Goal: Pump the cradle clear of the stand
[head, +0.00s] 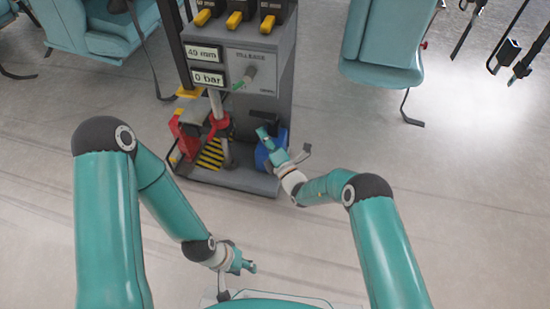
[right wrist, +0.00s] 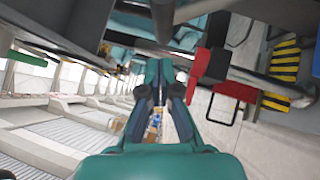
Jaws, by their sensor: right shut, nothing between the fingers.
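A grey stand (head: 262,85) holds two displays reading 49 mm (head: 204,53) and 0 bar (head: 208,78). A red part (head: 219,126), perhaps the cradle, sits around a pale upright post in its lower bay. I cannot tell how high it is off the stand. A blue unit (head: 262,158), perhaps the pump, is at the bay's right, partly hidden by my right gripper (head: 264,137). That gripper is shut and empty, close to a black bar (head: 262,117); contact is unclear. In the right wrist view its fingers (right wrist: 161,88) are together. My left gripper (head: 249,267) is low near my base, away from the stand.
Yellow-handled levers (head: 236,19) line the stand's top, with a green-tipped knob (head: 241,84) below. Yellow-black stripes (head: 211,155) mark the bay; they also show in the right wrist view (right wrist: 285,60). A teal seat (head: 382,45) stands at right. Floor right of the stand is clear.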

